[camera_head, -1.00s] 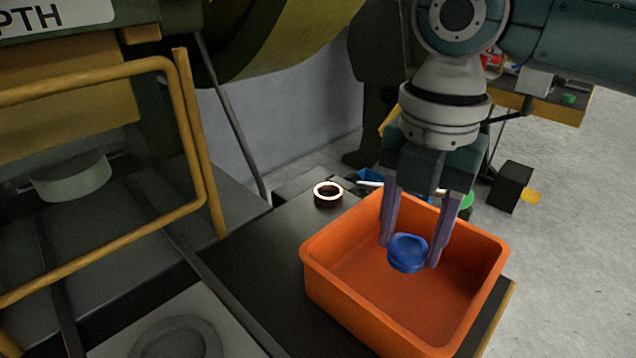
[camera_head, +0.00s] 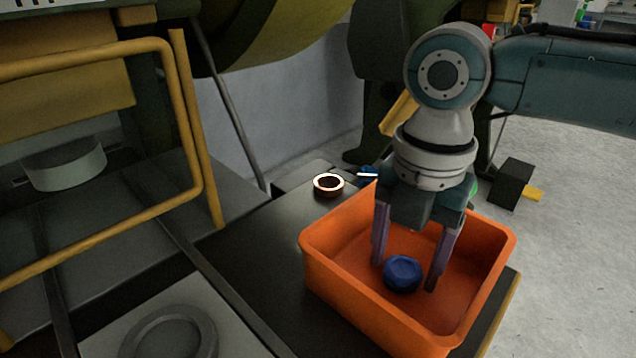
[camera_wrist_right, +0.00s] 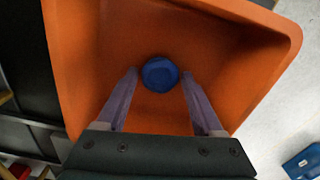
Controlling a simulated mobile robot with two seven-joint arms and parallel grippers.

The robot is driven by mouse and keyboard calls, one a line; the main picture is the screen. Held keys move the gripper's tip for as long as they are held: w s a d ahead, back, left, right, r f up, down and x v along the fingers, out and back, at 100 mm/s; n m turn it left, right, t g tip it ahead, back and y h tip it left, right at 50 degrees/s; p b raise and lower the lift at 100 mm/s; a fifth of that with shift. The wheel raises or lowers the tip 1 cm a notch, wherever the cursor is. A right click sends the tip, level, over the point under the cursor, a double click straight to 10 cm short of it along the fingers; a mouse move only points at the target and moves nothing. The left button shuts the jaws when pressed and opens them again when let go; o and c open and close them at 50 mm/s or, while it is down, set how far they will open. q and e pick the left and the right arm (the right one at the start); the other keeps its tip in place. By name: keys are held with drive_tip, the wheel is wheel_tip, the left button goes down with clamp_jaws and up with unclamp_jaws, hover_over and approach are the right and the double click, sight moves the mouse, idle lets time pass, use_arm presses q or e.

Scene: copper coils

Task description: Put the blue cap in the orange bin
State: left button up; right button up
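The blue cap (camera_head: 403,273) is inside the orange bin (camera_head: 345,302), near the middle, and seems to lie on its floor. My right gripper (camera_head: 404,276) points down into the bin with its fingers on either side of the cap. The right wrist view shows the cap (camera_wrist_right: 160,74) between the fingertips (camera_wrist_right: 160,73), with a gap on both sides, so the gripper is open. My left gripper is not in view.
The bin stands on a dark table (camera_head: 250,250). A dark ring with a bright rim (camera_head: 328,185) lies behind the bin. A yellow rail (camera_head: 190,130) and machine stand at the left. Grey floor is open at the right.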

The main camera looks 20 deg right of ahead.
sight(403, 267)
drive_tip(key=shift+o, duration=0.8)
use_arm(q)
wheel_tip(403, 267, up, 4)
drive_tip(key=p, duration=0.4)
use_arm(e)
wheel_tip(403, 267, up, 12)
drive_tip(key=shift+r, duration=0.2)
